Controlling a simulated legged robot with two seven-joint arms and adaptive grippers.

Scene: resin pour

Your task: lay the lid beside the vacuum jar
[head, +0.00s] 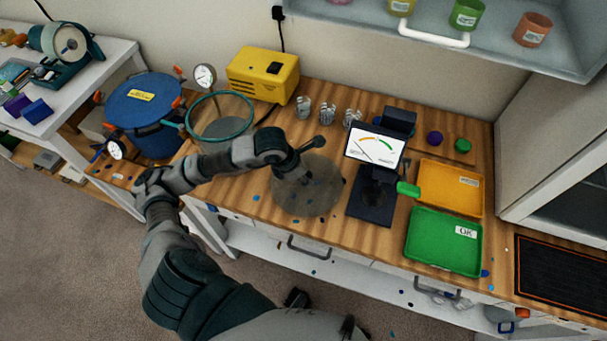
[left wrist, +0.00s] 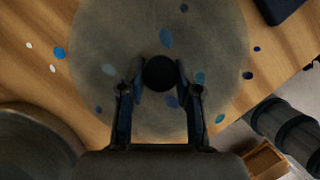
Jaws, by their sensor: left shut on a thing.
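The lid (head: 318,200) is a clear, smoky round disc over the wooden worktop, to the right of the vacuum jar. It also shows in the left wrist view (left wrist: 205,40), with a black round knob (left wrist: 160,73) at its middle. My left gripper (head: 298,170) is shut on this knob, one finger on each side in the left wrist view (left wrist: 160,70). I cannot tell whether the lid touches the worktop. The vacuum jar (head: 219,126) is clear with a teal rim, stands open at the back left, and is partly hidden by my arm. My right gripper is not in view.
A black scale (head: 371,205) with a dial display stands close right of the lid. Green (head: 443,241) and orange (head: 450,187) trays lie farther right. Several small clear cups (head: 327,115) stand behind. A yellow pump (head: 263,75) and blue pot (head: 145,102) are at the left. Coloured flecks dot the worktop.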

